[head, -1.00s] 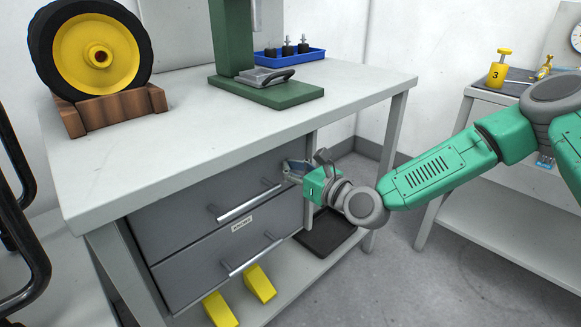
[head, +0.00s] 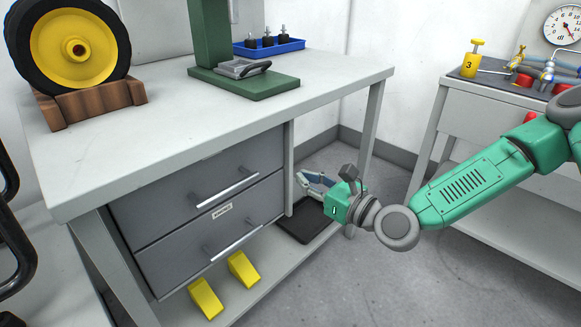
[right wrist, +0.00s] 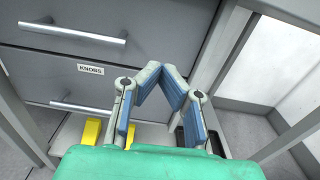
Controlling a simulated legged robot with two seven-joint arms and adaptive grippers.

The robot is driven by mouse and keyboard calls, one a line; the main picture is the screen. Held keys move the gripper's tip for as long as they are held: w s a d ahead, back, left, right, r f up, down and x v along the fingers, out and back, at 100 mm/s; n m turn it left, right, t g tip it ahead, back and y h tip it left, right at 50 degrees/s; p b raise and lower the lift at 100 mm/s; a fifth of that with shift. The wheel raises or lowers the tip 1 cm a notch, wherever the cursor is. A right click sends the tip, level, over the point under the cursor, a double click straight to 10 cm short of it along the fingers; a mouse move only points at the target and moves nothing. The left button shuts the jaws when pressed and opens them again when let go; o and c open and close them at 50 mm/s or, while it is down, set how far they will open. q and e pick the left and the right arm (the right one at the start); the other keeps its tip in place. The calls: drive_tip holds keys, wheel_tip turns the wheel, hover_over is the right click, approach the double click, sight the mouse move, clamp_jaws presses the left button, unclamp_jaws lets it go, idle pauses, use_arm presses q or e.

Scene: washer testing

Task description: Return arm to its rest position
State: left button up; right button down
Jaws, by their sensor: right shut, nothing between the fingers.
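My right arm comes in from the right in the head view, and its gripper (head: 312,184) is beside the right side of the drawer cabinet, under the tabletop. In the right wrist view my right gripper (right wrist: 161,75) has its blue-padded fingers drawn together at the tips, with nothing between them. The two grey drawers, the upper (head: 170,180) and the lower (head: 180,262), look closed; the lower has a "KNOBS" label (right wrist: 91,70). The gripper is apart from the drawer handles. My left gripper is not in view.
The workbench (head: 330,85) carries a wheel (head: 75,48) on a wooden stand, a green press (head: 240,80) and a blue tray (head: 270,46). Yellow blocks (head: 243,268) and a black tray (head: 295,225) sit on the lower shelf. A second table (head: 450,110) stands right. Floor between them is clear.

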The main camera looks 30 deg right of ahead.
drive_tip(key=s+a+f+n+g+y, duration=0.1)
drive_tip(key=s+a+f+n+g, duration=0.4)
drive_tip(key=f, duration=0.3)
drive_tip(key=s+a+f+n+g, duration=0.3)
drive_tip(key=s+a+f+n, duration=0.2)
drive_tip(key=s+f+n, duration=0.25)
drive_tip(key=s+d+f+n+g+h, duration=0.3)
drive_tip(key=s+f+n+g, duration=0.3)
drive_tip(key=s+f+n, duration=0.4)
drive_tip(key=s+d+n+g+h, duration=0.2)
drive_tip(key=s+d+n+h, duration=0.2)
drive_tip(key=s+d+n, duration=0.5)
use_arm(q)
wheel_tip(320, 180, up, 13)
drive_tip(key=p, duration=1.2)
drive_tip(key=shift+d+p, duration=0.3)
drive_tip(key=shift+p, duration=0.05)
use_arm(e)
wheel_tip(320, 180, up, 12)
drive_tip(key=w, duration=0.1)
drive_tip(key=shift+f+n, duration=0.15)
drive_tip(key=shift+n, duration=0.3)
drive_tip(key=shift+a, duration=0.15)
